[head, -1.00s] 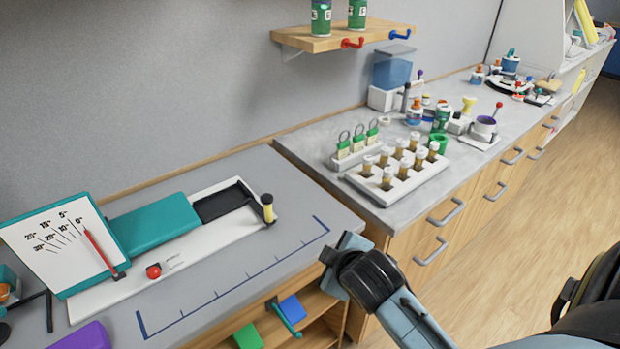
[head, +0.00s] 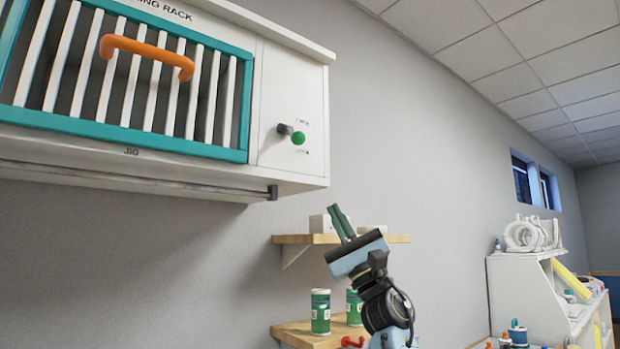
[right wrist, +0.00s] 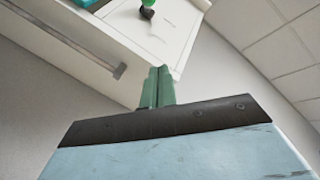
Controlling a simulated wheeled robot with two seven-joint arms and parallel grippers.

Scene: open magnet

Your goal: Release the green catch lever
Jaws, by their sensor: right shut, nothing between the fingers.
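The green catch lever (head: 298,138) is a small green knob on a dark stub, on the white panel at the right end of the wall cabinet in the head view. It also shows at the top of the right wrist view (right wrist: 148,4). My right gripper (head: 339,217) is raised below and to the right of the lever, apart from it. Its green fingers are together and empty; they also show in the right wrist view (right wrist: 160,74). My left gripper is not in view.
The white cabinet has a teal-framed slatted door (head: 120,142) with an orange handle (head: 146,55). A grey rail (head: 130,180) runs under it. Wooden shelves (head: 330,335) with green cans (head: 320,312) are behind and below my gripper. The space between gripper and panel looks clear.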

